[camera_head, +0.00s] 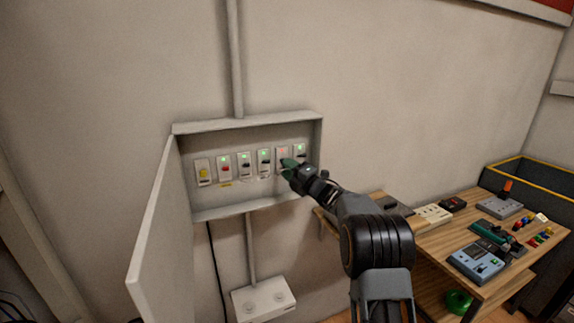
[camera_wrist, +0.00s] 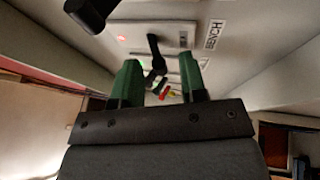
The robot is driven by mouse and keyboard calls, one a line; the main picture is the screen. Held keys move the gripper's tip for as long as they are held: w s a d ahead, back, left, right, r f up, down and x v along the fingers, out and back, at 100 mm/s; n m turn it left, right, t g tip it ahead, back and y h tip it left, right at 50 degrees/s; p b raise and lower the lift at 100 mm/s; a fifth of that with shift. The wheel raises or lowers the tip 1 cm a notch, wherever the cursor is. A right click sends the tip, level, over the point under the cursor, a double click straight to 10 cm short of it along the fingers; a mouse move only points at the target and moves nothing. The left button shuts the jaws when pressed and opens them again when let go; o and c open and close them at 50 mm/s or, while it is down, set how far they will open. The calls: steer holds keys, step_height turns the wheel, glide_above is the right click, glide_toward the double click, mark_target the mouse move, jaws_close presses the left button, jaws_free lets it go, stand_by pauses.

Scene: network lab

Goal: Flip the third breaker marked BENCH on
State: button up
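An open grey breaker panel (camera_head: 250,207) on the wall holds a row of several breakers. My gripper (camera_head: 289,168) is at the breaker second from the right (camera_head: 283,153), partly covering it. In the wrist view, the BENCH label (camera_wrist: 214,35) stands beside a light breaker plate with a red light (camera_wrist: 121,38) and a black lever (camera_wrist: 154,46). My gripper's green fingers (camera_wrist: 160,70) are apart, one on either side of the lever in the picture. I cannot tell whether they touch it.
The panel door (camera_head: 160,235) hangs open at the left. A wooden bench (camera_head: 437,245) with several devices stands at the right. A black-and-yellow bin (camera_head: 540,185) is behind it. A white socket box (camera_head: 263,300) is below the panel. Other breakers show green lights.

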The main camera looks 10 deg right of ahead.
steer(key=shift+w+a+r, duration=0.1)
steer(key=shift+w+a, duration=0.2)
steer(key=shift+w, duration=0.1)
steer(key=shift+c, duration=0.3)
